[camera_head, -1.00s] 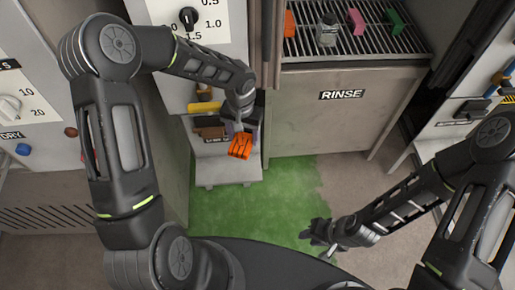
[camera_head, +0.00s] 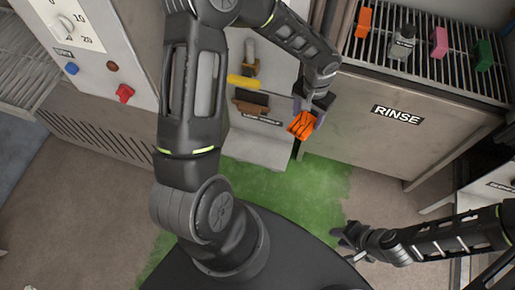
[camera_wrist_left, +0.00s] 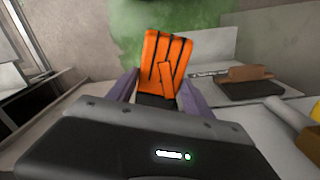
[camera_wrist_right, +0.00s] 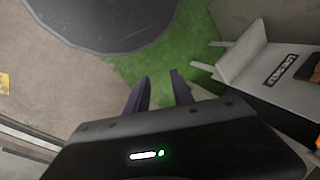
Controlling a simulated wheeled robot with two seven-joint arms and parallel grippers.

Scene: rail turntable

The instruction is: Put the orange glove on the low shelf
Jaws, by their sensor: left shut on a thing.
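The orange glove (camera_head: 301,125) is held in my left gripper (camera_head: 311,104), right of the low shelf's label in the head view. In the left wrist view the glove (camera_wrist_left: 166,62) stands up between the fingers (camera_wrist_left: 158,90). The low shelf (camera_head: 255,145) is a pale unit with a label on its front edge; it also shows in the right wrist view (camera_wrist_right: 243,66). A brown and dark item (camera_head: 250,102) and a yellow item (camera_head: 242,82) lie on it. My right gripper (camera_head: 342,236) is empty over the floor, its fingers (camera_wrist_right: 160,86) apart.
The rinse unit (camera_head: 350,135) stands right of the low shelf. Its rack holds an orange block (camera_head: 364,22), a bottle (camera_head: 402,42), a pink block (camera_head: 439,42) and a green block (camera_head: 483,55). A dial cabinet (camera_head: 105,40) stands left. Green floor (camera_head: 285,190) lies clear in front.

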